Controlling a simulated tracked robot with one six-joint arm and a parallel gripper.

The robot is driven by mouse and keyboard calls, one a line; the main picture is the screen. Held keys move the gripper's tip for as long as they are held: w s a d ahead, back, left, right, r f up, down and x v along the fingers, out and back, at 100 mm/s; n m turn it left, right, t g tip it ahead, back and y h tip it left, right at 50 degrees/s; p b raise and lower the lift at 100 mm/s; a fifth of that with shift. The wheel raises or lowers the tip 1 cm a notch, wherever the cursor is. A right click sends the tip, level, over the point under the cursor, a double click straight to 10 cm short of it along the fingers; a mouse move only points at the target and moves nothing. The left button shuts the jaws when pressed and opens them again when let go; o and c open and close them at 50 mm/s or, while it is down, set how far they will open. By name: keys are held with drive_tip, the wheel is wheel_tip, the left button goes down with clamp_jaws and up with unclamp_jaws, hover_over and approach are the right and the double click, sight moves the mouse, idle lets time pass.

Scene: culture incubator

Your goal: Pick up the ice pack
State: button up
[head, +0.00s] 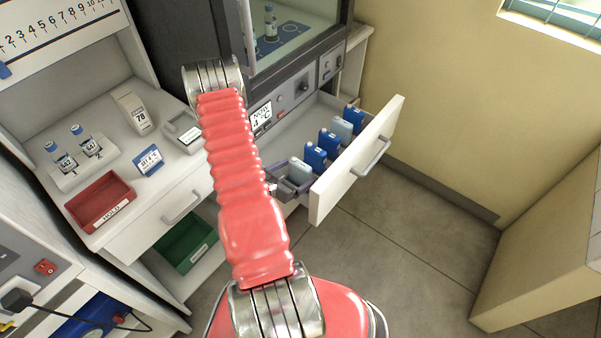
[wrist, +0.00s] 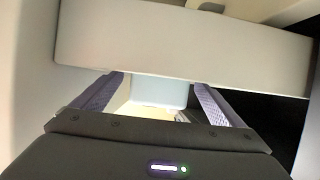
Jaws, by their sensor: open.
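Several ice packs stand upright in a row in the open drawer. Some are dark blue, such as the blue pack (head: 315,156), and some pale blue, such as the pale pack (head: 299,170) at the near end. My gripper (head: 292,180) is low at the near end of the drawer, partly hidden by my arm. In the wrist view the open gripper (wrist: 159,84) has a finger on each side of a pale blue pack (wrist: 160,93). I cannot tell whether the fingers touch it.
The drawer front (head: 355,160) rises close beside the gripper; it also spans the wrist view (wrist: 180,45). The incubator (head: 285,95) is behind the drawer. The floor at right is clear.

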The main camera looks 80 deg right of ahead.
drive_tip(key=shift+x, duration=1.15)
drive_tip(key=shift+c, duration=0.7)
drive_tip(key=c, duration=1.2)
